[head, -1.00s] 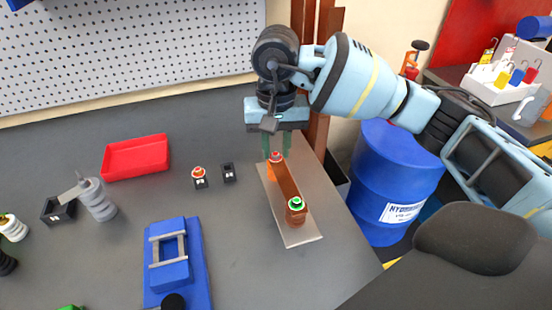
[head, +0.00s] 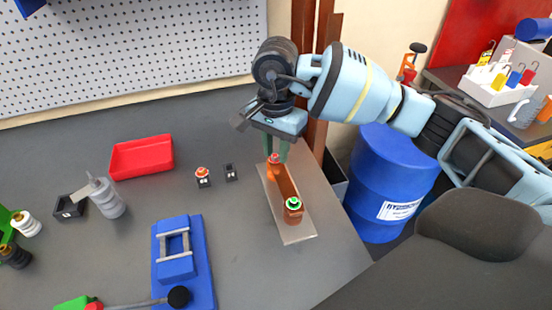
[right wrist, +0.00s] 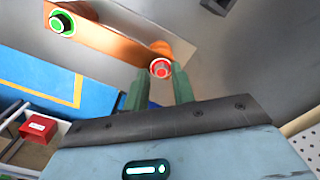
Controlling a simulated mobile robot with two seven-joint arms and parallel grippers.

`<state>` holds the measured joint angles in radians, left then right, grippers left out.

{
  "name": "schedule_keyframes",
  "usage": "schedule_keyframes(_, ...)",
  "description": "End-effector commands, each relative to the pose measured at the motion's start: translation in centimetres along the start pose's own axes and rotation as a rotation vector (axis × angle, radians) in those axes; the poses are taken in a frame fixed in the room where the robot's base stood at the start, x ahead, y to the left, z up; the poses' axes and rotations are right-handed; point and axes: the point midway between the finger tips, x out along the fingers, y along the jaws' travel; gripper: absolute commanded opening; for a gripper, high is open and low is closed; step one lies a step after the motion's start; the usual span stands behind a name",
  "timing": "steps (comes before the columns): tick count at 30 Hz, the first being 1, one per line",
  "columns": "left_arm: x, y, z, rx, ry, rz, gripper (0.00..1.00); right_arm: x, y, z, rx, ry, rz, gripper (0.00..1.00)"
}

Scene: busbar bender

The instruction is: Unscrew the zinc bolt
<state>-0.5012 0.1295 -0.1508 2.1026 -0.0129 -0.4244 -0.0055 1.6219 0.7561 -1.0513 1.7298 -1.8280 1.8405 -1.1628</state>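A copper busbar (head: 285,183) lies on a light metal plate (head: 298,232) at the right side of the bench. A bolt with a red ring (head: 275,158) stands at its far end; it also shows in the right wrist view (right wrist: 160,68). A bolt with a green ring (head: 294,204) is at the near end, also in the right wrist view (right wrist: 62,23). Which bolt is zinc I cannot tell. My right gripper (head: 276,156) is at the red-ringed bolt, its green fingers apart on either side of it. Contact is not clear. My left gripper is out of view.
A red tray (head: 141,157), two small black holders (head: 231,172), a grey cylinder with a handle (head: 107,198) and a blue bender (head: 184,265) stand on the bench to the left. A blue barrel (head: 388,185) stands beside the bench at right.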

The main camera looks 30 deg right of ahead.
Motion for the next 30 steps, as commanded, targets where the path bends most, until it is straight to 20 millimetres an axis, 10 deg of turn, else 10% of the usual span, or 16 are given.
schedule_keyframes(9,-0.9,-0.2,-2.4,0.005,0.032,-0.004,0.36,-0.3,0.0,0.0,0.308,0.001,-0.003,0.25)
schedule_keyframes(30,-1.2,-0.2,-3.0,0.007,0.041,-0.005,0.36,-0.1,0.0,0.0,0.417,0.000,-0.001,0.25)
